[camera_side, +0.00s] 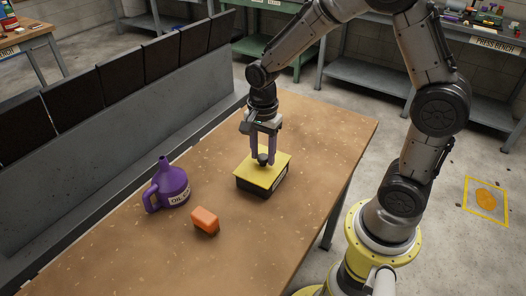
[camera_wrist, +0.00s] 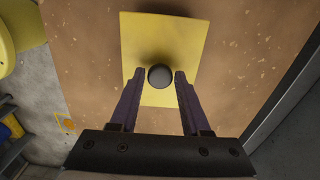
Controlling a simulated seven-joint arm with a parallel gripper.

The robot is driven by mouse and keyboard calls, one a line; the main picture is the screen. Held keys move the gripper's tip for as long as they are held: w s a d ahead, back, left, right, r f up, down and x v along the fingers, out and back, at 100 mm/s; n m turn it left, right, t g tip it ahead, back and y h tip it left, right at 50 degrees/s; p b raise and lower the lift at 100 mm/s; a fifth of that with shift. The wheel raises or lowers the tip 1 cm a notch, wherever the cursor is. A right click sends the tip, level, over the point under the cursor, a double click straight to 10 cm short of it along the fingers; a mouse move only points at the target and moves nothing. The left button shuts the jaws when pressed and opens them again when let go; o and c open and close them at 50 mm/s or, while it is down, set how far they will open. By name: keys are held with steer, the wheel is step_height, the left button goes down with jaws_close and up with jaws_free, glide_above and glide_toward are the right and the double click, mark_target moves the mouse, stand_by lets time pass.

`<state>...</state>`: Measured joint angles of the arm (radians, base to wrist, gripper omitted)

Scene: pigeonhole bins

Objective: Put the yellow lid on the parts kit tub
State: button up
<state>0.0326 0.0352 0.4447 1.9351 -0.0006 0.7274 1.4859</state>
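The yellow lid (camera_side: 256,174) is a flat square plate with a round dark knob (camera_side: 262,158) in its middle. It lies over the black parts kit tub (camera_side: 254,188) with its edges roughly in line with the tub's walls. I cannot tell whether it is fully seated. The lid (camera_wrist: 189,38) and the knob (camera_wrist: 160,77) also show in the wrist view, where the tub is hidden. In the wrist view the fingertips (camera_wrist: 161,73) flank the knob closely.
A purple oil jug (camera_side: 172,188) stands left of the tub, and an orange block (camera_side: 205,221) lies near it on the brown table (camera_side: 270,235). A row of dark bins (camera_side: 118,88) lines the far-left edge. The table in front of the tub is clear.

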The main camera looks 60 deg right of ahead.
mark_target(263, 156)
steer(key=o, duration=0.6)
steer(key=shift+c, duration=0.2)
steer(key=shift+r, duration=4.05)
